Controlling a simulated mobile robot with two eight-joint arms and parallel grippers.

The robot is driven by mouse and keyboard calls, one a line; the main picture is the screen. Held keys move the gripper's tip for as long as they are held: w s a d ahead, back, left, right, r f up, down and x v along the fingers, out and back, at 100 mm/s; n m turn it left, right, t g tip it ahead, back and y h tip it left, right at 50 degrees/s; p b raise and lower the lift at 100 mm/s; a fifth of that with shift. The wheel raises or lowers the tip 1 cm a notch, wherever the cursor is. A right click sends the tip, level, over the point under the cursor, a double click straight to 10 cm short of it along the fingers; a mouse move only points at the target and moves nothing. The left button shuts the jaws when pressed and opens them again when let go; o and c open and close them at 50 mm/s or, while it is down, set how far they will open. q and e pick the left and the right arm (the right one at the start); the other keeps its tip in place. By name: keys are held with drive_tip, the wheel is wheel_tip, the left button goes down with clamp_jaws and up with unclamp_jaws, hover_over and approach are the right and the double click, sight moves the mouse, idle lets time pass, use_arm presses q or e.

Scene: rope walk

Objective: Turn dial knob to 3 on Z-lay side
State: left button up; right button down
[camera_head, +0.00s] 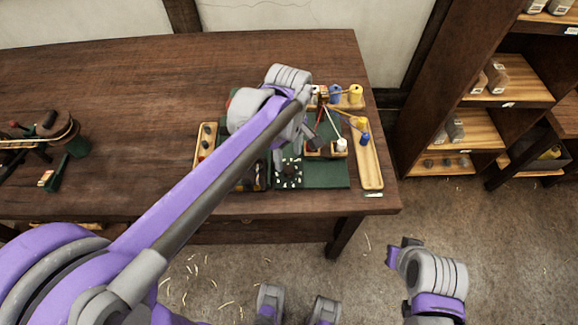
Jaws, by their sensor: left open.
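A dark dial (289,173) ringed with white marks sits on the front of a dark green board (326,175) on the table. Its knob setting and numbers are too small to read, and I cannot make out a Z-lay label. My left gripper (291,145) is open and hangs over the board, just behind and above the dial in the picture. My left arm covers part of the board. My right gripper (402,249) is low at the right, off the table and far from the dial; its jaw state is unclear.
A rope device (45,135) stands far left; bare table lies between. Shelves (470,95) stand right.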

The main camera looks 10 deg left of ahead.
sight(288, 169)
use_arm(q)
wheel_tip(288, 169, down, 5)
drive_tip(key=shift+f, duration=0.2)
clamp_jaws()
idle(0.4)
